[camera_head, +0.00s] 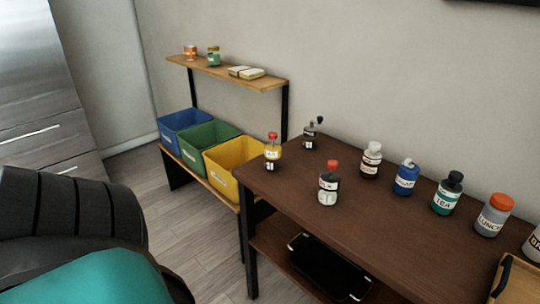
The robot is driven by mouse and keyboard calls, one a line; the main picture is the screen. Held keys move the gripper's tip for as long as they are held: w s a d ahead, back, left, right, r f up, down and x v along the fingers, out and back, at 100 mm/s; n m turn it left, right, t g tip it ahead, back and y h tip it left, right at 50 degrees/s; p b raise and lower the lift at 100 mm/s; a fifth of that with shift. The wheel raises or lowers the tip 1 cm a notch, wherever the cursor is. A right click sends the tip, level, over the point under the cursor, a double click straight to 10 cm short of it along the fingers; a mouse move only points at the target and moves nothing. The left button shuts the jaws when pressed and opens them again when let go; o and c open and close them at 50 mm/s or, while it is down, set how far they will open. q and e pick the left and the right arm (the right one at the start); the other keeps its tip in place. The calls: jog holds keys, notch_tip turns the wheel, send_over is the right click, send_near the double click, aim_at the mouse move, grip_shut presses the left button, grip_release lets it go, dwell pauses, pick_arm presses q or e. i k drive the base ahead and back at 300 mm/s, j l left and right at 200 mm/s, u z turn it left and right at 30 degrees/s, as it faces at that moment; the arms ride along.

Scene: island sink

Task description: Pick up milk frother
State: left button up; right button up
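I cannot make out a milk frother for certain. A small dark container with a black handle-like top (311,133) stands at the back left of the brown table (290,180), but I cannot tell what it is. A bottle with a red cap and a dark-and-white label (328,186) stands nearer the table's front edge. Neither of my grippers is in view.
A row of labelled jars, including a blue one (405,178) and a green one (447,196), runs along the table's back. A black tray (328,271) lies on the lower shelf. Blue, green and yellow bins (235,157) stand left. The table's front middle is clear.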

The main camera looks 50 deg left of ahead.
aim_at(328, 187)
jog(key=u, duration=1.2)
jog(key=j+u, duration=0.25)
jog(key=j, duration=0.2)
